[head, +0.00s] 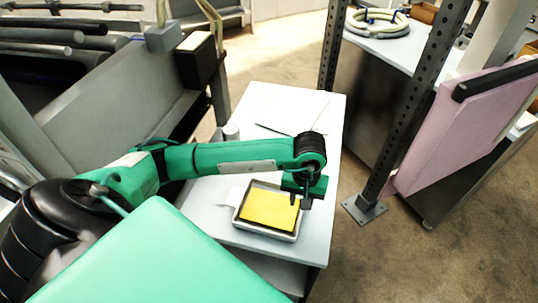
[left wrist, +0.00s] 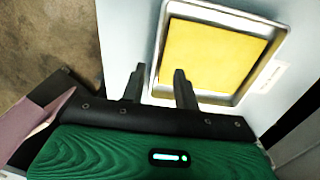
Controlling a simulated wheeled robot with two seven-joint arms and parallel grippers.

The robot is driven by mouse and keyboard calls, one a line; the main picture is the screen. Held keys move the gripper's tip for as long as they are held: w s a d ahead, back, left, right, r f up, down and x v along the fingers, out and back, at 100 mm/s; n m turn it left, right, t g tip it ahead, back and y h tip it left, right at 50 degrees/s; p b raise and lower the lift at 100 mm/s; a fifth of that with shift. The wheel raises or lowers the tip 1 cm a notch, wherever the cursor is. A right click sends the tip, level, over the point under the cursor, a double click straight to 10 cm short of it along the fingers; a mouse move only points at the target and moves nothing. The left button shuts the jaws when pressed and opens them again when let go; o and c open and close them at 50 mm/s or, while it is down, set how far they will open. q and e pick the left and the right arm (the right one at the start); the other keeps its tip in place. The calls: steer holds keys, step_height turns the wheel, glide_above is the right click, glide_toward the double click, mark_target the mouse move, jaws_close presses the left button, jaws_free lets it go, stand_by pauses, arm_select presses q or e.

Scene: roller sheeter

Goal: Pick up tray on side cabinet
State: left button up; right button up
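The tray (head: 238,219) is a shallow grey metal tray with a yellow sheet (head: 268,210) lying in it. It sits on the light top of the side cabinet (head: 309,240). My left gripper (head: 301,203) is over the tray's right side in the head view. In the left wrist view the tray (left wrist: 283,45) is at the top, and my left gripper (left wrist: 158,78) has its two dark fingers apart, with one rim of the tray between or just below them. I cannot tell whether they touch it. My right gripper is not in view.
A white sheet (head: 305,108) and a small grey cylinder (head: 231,131) lie behind the tray on the cabinet. A perforated dark post (head: 400,130) and a pink panel (head: 470,125) stand to the right. Dark rollers (head: 45,35) are at the upper left.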

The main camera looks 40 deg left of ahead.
mark_target(302, 213)
arm_select(q)
steer(key=shift+d+f+p, duration=0.1)
steer(key=shift+f+p, duration=0.25)
steer(key=shift+p, duration=0.05)
steer(key=f+p, duration=0.1)
steer(key=f, duration=0.1)
steer(key=f+p, duration=0.1)
steer(key=f, duration=0.1)
steer(key=shift+w+d, duration=0.2)
steer(key=shift+f, duration=0.35)
steer(key=shift+c, duration=0.4)
jaws_close()
